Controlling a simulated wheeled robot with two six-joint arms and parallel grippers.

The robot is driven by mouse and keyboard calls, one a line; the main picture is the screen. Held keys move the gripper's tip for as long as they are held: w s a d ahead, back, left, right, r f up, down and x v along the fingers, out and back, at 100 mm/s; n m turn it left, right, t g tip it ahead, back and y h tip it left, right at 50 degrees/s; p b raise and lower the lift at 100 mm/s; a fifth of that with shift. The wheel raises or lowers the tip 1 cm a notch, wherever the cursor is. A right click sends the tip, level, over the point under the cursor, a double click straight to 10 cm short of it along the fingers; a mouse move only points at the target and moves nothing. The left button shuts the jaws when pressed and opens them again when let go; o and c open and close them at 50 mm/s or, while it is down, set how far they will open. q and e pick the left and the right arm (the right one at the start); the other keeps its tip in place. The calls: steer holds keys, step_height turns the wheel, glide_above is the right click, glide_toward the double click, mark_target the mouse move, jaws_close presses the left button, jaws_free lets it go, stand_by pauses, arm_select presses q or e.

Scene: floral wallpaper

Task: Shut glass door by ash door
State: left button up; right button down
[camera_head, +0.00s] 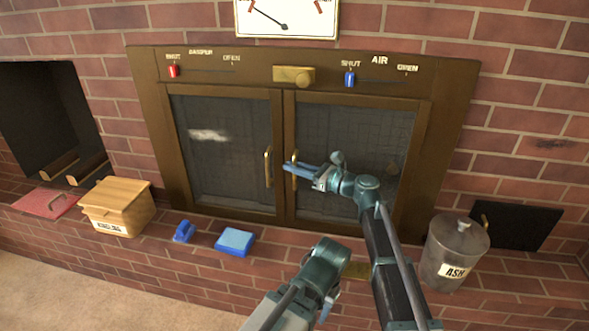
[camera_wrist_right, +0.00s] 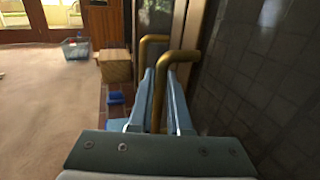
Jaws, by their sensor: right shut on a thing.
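The right glass door (camera_head: 345,125) is brass-framed and lies nearly flush with the left glass door (camera_head: 222,130). I cannot tell if a small gap remains. The small black ash door (camera_head: 508,228) is in the brick at right. My right gripper (camera_head: 290,169) is shut on the brass handle (camera_head: 294,158) of the right glass door. In the right wrist view the blue fingers (camera_wrist_right: 162,105) stand either side of this handle (camera_wrist_right: 187,57), with the left door's handle just beyond. My left gripper (camera_head: 328,306) is low in the middle, mostly hidden by its own arm.
A wooden box (camera_head: 118,205), a blue brush (camera_head: 184,231), a blue box (camera_head: 235,242) and a grey ash can (camera_head: 455,250) stand on the brick ledge. Red and blue sliders sit above the doors. A basket (camera_wrist_right: 76,47) is on the carpet.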

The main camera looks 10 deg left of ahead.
steer(key=shift+w+r, duration=0.1)
steer(key=shift+w, duration=0.35)
steer(key=c, duration=1.2)
jaws_free()
steer(key=shift+o, duration=0.2)
steer(key=v, duration=1.4)
steer(key=shift+s, duration=0.15)
steer(key=shift+a, duration=0.15)
